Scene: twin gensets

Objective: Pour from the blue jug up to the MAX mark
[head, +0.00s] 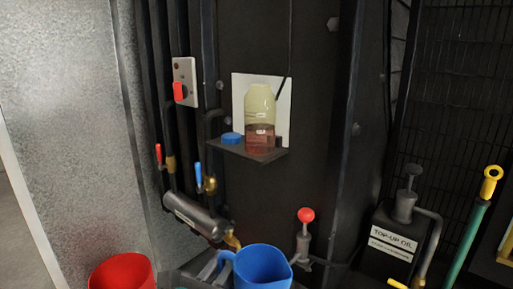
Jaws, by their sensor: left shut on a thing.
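The blue jug (264,271) is at the bottom edge of the head view, upright, with its open mouth up. I see no liquid in it, and its base is cut off. My left gripper (217,266) is shut on the jug at its handle, on the left side; the fingers are partly hidden. A translucent bottle (260,104) stands on a small dark shelf (225,149), above and behind the jug. Red-brown liquid fills its lower part. Small pale labels mark its front, too small to read. My right gripper is not in view.
A blue cap (232,138) lies on the shelf left of the bottle. A red jug (122,272) is at the lower left. A red-knobbed valve (304,231) stands right of the blue jug. Pipes and levers are left of the shelf.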

